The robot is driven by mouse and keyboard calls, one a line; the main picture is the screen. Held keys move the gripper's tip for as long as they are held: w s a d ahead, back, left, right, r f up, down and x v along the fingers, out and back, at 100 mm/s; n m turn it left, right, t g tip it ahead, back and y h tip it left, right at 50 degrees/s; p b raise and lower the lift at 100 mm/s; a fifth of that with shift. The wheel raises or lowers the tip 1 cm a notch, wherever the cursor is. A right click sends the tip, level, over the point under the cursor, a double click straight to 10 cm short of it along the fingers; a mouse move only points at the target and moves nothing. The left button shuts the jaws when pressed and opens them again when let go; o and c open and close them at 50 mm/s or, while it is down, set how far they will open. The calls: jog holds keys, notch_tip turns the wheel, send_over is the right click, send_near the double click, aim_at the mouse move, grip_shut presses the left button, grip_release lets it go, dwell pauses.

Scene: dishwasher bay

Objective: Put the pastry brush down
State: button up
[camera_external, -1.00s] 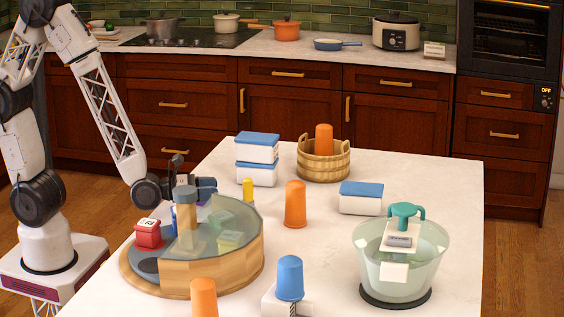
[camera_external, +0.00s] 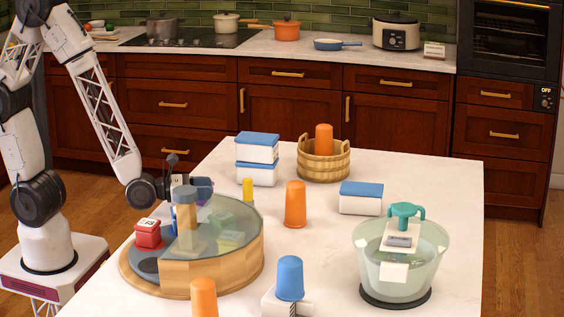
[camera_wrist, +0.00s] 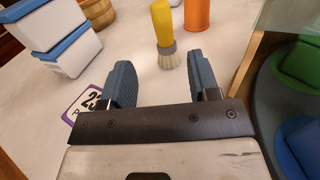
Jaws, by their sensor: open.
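The pastry brush (camera_wrist: 163,36), with a yellow handle, grey collar and pale bristles, stands upright, bristles down, on the white table. It also shows as a small yellow upright shape in the external view (camera_external: 248,189). My gripper (camera_wrist: 160,78) is open and empty. In the wrist view the brush is ahead of the two fingertips, roughly in line with the gap between them, and apart from them. In the external view my gripper (camera_external: 203,189) is to the left of the brush, behind the glass-topped wooden turntable housing, and partly hidden.
The wooden turntable housing (camera_external: 212,273) is close to my gripper, with a red block (camera_external: 148,233) at its left. An orange cup (camera_external: 295,204) stands right of the brush; stacked blue-lidded boxes (camera_external: 257,172) are behind it. A purple-edged card (camera_wrist: 88,101) lies by my left finger.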

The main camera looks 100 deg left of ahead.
jog(key=s+a+r+n+g+y, duration=0.1)
jog(key=s+a+r+n+y, duration=0.1)
jog(key=n, duration=0.1)
jog(key=s+a+r+n+g+y, duration=0.1)
jog(key=a+r+n+g+y, duration=0.1)
jog(key=n, duration=0.1)
jog(key=s+a+r+n+g+y, duration=0.1)
jog(key=s+a+r+n+g, duration=0.1)
jog(key=n, duration=0.1)
jog(key=shift+s+a+y, duration=0.2)
jog(key=shift+s+y, duration=0.1)
jog(key=shift+y, duration=0.1)
jog(key=s+a+r+n+g, duration=0.2)
jog(key=s+r+n+g, duration=0.1)
jog(key=s+n+g, duration=0.6)
jog(key=s+d+r+n+h, duration=0.2)
jog(key=s+d+n+h, duration=0.4)
jog(key=d, duration=0.1)
jog(key=s+d+r+n+h, duration=0.3)
jog(key=s+d+n+h, duration=0.2)
jog(key=d+n+h, duration=0.2)
jog(key=shift+s+d, duration=0.4)
jog(key=shift+d, duration=0.3)
